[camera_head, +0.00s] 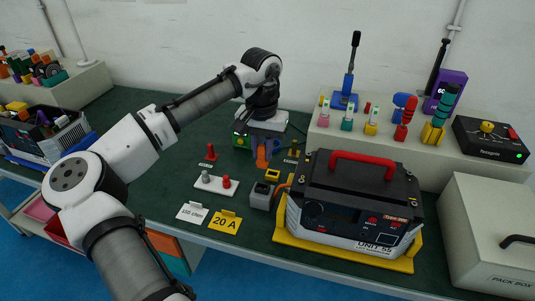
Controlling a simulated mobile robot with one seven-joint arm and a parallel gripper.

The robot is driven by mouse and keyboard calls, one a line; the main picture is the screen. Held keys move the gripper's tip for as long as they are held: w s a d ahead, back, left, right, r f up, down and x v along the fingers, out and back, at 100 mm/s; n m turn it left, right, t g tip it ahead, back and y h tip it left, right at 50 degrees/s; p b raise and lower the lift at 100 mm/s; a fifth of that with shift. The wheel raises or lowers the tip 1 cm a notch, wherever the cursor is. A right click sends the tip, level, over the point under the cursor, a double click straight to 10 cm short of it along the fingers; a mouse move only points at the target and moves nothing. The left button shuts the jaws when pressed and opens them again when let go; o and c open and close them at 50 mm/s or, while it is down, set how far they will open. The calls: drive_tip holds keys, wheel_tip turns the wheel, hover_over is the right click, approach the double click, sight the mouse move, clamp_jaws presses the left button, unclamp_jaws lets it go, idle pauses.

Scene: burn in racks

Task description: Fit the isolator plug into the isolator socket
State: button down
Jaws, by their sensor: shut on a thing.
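My gripper (265,150) hangs pointing down at the end of the arm, over the middle of the green bench. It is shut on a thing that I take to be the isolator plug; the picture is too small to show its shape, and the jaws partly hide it. A small yellow block with a dark centre (272,175) shows just below the jaws; I cannot tell whether it touches them. A grey box with a dark top (262,195), probably the isolator socket, stands in front, beside the left side of the black unit (353,205). An orange lead runs between them.
The unit sits on a yellow tray (345,257). A white plate with two posts (216,184), a red knob (210,152) and tags (225,221) lie left. A raised shelf (440,160) with several coloured plugs stands behind; a pack box (490,235) is right.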

sight(263, 166)
drive_tip(key=shift+r+p, duration=0.1)
drive_tip(key=shift+p, duration=0.25)
drive_tip(key=shift+f+b, duration=1.2)
drive_tip(key=shift+f, duration=1.8)
drive_tip(key=c, duration=1.9)
unclamp_jaws()
clamp_jaws()
drive_tip(key=shift+p, duration=1.05)
drive_tip(key=shift+f+b, duration=0.35)
drive_tip(key=shift+f, duration=1)
